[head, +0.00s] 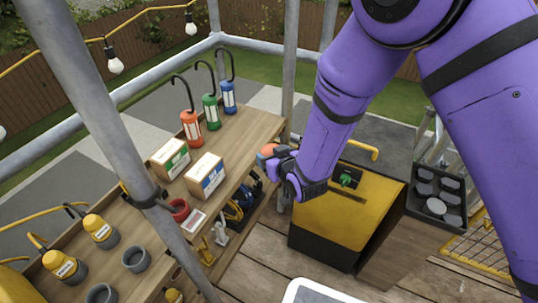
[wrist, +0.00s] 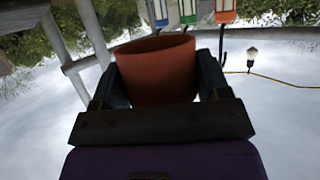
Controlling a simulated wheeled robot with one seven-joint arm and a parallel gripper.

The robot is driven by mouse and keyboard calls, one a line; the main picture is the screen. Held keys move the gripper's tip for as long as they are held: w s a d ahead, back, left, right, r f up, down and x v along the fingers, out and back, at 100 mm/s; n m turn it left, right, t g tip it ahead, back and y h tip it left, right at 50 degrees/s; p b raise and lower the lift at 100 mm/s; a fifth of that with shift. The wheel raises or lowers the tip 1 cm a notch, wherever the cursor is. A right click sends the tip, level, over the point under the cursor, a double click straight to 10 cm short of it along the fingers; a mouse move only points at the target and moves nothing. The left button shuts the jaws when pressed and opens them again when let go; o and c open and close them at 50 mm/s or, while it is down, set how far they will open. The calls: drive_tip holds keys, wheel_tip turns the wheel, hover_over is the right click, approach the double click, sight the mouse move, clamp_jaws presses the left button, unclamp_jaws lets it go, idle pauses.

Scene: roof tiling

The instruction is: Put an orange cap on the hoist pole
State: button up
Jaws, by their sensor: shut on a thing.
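My gripper (head: 276,158) is shut on an orange cap (head: 266,151), held in the air near the right end of the wooden bench. In the wrist view the orange cap (wrist: 156,72) sits between the two dark fingers, its round rim showing. Grey metal poles stand around the bench: a thick one (head: 100,110) at the left front and an upright one (head: 290,60) behind my gripper. I cannot tell which is the hoist pole. The cap is apart from the poles in view.
Red, green and blue lanterns (head: 210,108) stand at the back of the bench (head: 245,150). Two boxes (head: 205,174), a red cup (head: 179,209), grey cups and yellow bottles lie along it. A yellow-topped cabinet (head: 345,215) and a dark tray (head: 437,195) are at right.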

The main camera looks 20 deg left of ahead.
drive_tip(key=w+d+f+m+t+h, duration=0.1)
drive_tip(key=w+d+f+m+h, duration=0.2)
drive_tip(key=d, duration=1.4)
drive_tip(key=w+d+f+m+t+h, duration=0.2)
drive_tip(key=w+d+f+m+h, duration=0.1)
drive_tip(key=d, duration=1.4)
drive_tip(key=w+d+f+m+t+h, duration=0.1)
drive_tip(key=w+d+f+m+h, duration=0.2)
drive_tip(key=d, duration=1.4)
drive_tip(key=shift+w+d+f+m+t+h, duration=0.2)
drive_tip(key=shift+w+d+m+t+h, duration=0.3)
drive_tip(key=shift+w, duration=0.65)
